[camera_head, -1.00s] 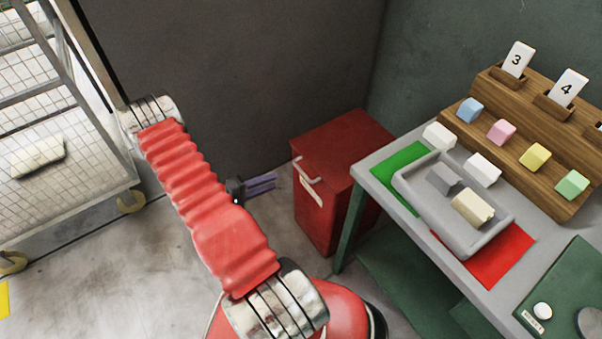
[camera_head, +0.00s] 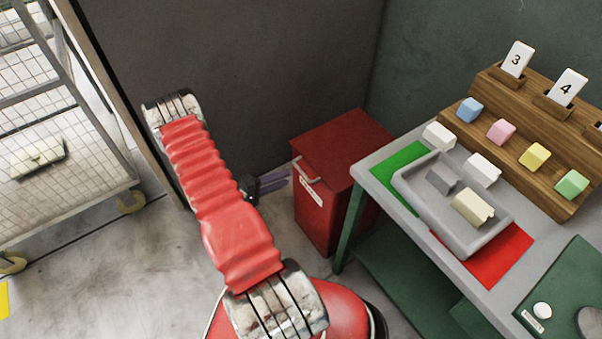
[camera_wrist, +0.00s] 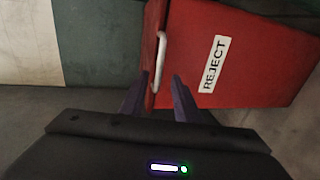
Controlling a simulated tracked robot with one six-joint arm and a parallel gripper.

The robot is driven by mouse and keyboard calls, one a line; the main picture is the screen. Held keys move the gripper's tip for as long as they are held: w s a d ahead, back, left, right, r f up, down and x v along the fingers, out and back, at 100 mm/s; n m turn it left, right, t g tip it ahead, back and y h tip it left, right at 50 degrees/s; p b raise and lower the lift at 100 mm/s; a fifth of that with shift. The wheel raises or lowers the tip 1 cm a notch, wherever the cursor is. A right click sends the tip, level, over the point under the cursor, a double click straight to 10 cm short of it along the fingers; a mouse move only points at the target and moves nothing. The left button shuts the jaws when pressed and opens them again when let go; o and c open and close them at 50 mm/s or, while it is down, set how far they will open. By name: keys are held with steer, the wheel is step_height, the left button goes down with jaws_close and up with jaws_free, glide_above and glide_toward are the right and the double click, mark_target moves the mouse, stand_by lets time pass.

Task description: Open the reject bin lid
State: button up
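The red reject bin (camera_head: 332,195) stands on the floor against the wall, left of the workbench. Its lid (camera_head: 343,138) is closed, and a pale bar handle (camera_head: 306,171) sits at the front left edge. In the wrist view the bin (camera_wrist: 240,50) shows its REJECT label (camera_wrist: 215,63) and the handle (camera_wrist: 160,62). My gripper (camera_wrist: 160,88) is open, with its two purple fingers apart and pointing at the bin near the lower end of the handle. In the head view my gripper (camera_head: 288,178) is just left of the handle, partly hidden by my arm.
The grey-topped workbench (camera_head: 375,178) with a grey tray (camera_head: 468,243), coloured blocks and a wooden rack (camera_head: 490,99) stands right of the bin. A wire cage trolley (camera_head: 60,205) is at the left. The floor (camera_head: 150,280) between is clear.

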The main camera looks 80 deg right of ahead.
mark_target(301, 170)
steer(key=x, duration=0.9)
jaws_close()
stand_by(0.5)
